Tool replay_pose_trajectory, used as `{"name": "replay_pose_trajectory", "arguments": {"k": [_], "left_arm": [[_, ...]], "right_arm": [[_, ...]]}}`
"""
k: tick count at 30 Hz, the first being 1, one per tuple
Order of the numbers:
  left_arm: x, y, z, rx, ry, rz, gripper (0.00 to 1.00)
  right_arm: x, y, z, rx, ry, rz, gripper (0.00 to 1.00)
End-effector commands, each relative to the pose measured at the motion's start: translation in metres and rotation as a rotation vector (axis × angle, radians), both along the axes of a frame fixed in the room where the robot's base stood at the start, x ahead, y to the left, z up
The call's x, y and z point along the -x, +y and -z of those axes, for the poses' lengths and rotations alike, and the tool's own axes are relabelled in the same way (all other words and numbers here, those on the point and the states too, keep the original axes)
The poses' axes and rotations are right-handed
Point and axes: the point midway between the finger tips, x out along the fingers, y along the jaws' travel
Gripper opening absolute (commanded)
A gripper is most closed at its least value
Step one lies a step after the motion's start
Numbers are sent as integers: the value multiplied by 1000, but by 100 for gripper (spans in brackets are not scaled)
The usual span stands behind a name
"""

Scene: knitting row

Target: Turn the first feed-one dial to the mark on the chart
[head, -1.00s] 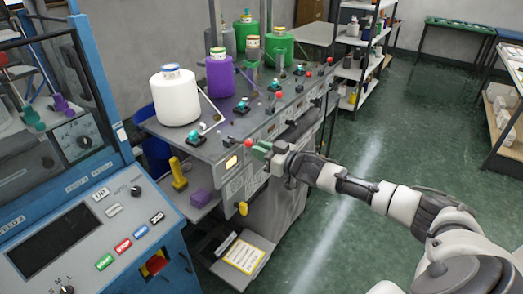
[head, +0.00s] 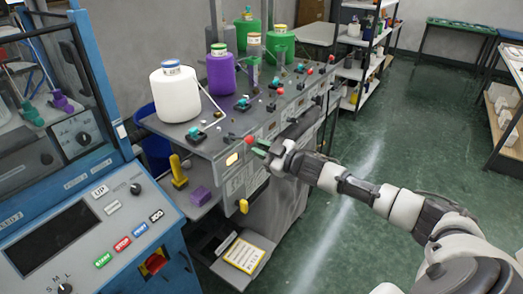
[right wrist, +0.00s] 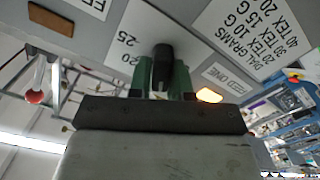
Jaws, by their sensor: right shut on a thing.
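My right gripper (head: 262,147) reaches to the front panel of the grey machine (head: 247,176). In the right wrist view its green fingers (right wrist: 160,80) are shut on the black feed-one dial (right wrist: 162,60), one finger on each side. A white scale plate behind the dial shows 20 and 25; the fingers hide part of it, and I cannot read the dial's setting. The white chart (right wrist: 255,35) with grams and tex lines is beside it, seen tilted. A "FEED ONE" label (right wrist: 222,77) is near the dial. My left gripper is not in view.
A white cone (head: 175,95) and a purple cone (head: 221,75) stand on the machine top. A lit yellow lamp (right wrist: 209,95) is close to the fingers. The blue machine (head: 110,215) stands at the left. The green floor at the right is clear.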

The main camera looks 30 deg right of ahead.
Motion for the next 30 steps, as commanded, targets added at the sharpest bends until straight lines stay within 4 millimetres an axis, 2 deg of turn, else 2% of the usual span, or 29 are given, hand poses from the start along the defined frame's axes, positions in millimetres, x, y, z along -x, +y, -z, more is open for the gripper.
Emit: {"name": "replay_pose_trajectory", "arguments": {"k": [12,28,29,30], "left_arm": [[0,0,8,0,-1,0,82],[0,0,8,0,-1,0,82],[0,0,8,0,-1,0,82],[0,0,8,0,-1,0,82]], "right_arm": [[1,2,3,182,-74,0,0],[1,3,3,208,-84,0,0],[1,3,3,208,-84,0,20],[1,3,3,208,-84,0,27]]}}
